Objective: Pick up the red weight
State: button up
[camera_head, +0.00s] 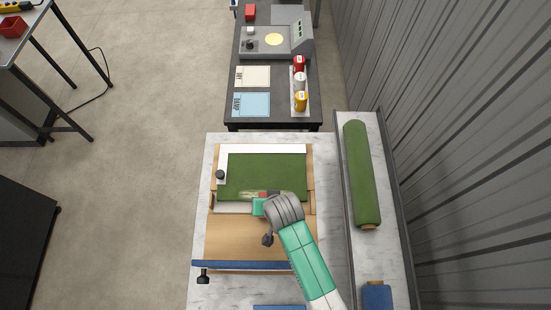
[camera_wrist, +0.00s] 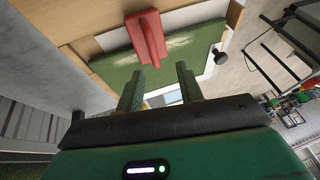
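The red weight (camera_wrist: 148,38) shows in the wrist view as a block with a raised handle bar. It lies at the edge of a green turf piece (camera_wrist: 120,72), partly over the light wooden board. In the head view only a small red part (camera_head: 264,193) shows beside my gripper, which hides the rest. The turf (camera_head: 262,175) has a pale worn patch near the weight. My gripper (camera_wrist: 160,70) is open, with its two fingers apart and nothing between them. The fingers point toward the weight and appear short of it.
A black knob (camera_head: 220,174) stands at the board's left. A blue bar (camera_head: 245,265) crosses the front of the board. A green turf roll (camera_head: 361,170) lies in a side trough at right. The dark back table holds cans (camera_head: 300,80), cards and a scale (camera_head: 272,40).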

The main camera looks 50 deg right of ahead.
jog(key=x, duration=0.2)
jog(key=shift+f, duration=0.4)
jog(key=shift+d+x, duration=0.2)
jog(key=shift+x, duration=0.65)
jog(key=shift+d+x, duration=0.15)
jog(key=shift+x, duration=0.75)
jog(key=shift+d+x, duration=0.2)
jog(key=shift+x, duration=0.65)
jog(key=shift+s+r, duration=0.1)
grip_shut()
jog(key=shift+r, duration=0.1)
